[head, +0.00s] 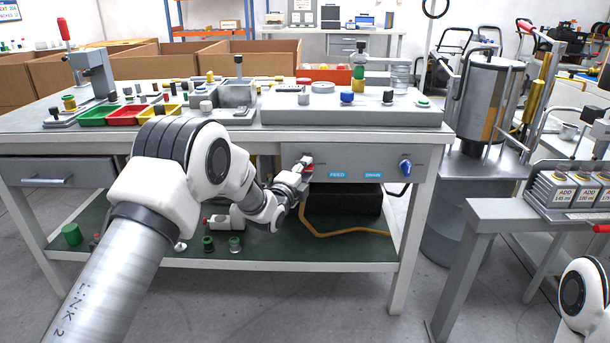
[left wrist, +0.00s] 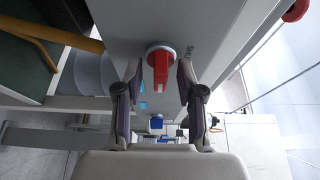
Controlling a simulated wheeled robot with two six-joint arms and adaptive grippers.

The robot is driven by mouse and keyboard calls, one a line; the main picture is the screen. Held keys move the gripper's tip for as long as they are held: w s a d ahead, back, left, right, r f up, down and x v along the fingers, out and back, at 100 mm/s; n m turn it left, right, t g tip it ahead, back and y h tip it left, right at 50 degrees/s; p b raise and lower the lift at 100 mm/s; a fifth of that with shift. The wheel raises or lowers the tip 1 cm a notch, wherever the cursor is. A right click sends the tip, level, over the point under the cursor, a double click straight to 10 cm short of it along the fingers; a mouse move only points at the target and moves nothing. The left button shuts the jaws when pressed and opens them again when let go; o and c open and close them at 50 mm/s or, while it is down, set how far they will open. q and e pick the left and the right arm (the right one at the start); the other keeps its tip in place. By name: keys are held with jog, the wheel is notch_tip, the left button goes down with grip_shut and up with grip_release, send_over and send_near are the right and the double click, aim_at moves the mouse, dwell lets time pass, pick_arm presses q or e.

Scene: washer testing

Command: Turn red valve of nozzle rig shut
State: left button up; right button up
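The nozzle rig's grey front panel (head: 350,160) sits under the bench top and carries blue FEED and DRAIN labels. The red valve (head: 308,168) is at the panel's left part, mostly hidden by my left gripper (head: 299,172). In the left wrist view the red valve (left wrist: 160,68) shows as a red lever on a round pale base. There my left gripper (left wrist: 158,75) has its two fingers apart, one on each side of the lever, with gaps visible. A blue valve (head: 405,166) is at the panel's right. My right gripper is out of view.
A black box (head: 344,199) and a yellow-brown hose (head: 345,233) are below the panel. The bench top holds green, red and yellow trays (head: 125,114) and a grey slab (head: 345,110) with fittings. A side table (head: 490,212) stands at the right.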

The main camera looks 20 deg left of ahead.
pick_arm(q)
grip_shut()
jog(key=shift+f+n, duration=0.1)
jog(key=shift+n, duration=0.2)
jog(key=shift+d+f+n+t+y+b, duration=0.1)
jog(key=shift+n+t+y+b, duration=0.85)
jog(key=shift+n, duration=2.65)
jog(key=shift+d+f+n+t+y+p, duration=0.1)
jog(key=shift+n+t+y, duration=0.15)
jog(key=shift+n+y, duration=2.4)
jog(key=shift+d+n+t+y+b, duration=0.1)
jog(key=shift+n+t+y+b, duration=0.4)
jog(key=shift+n, duration=4.05)
grip_release()
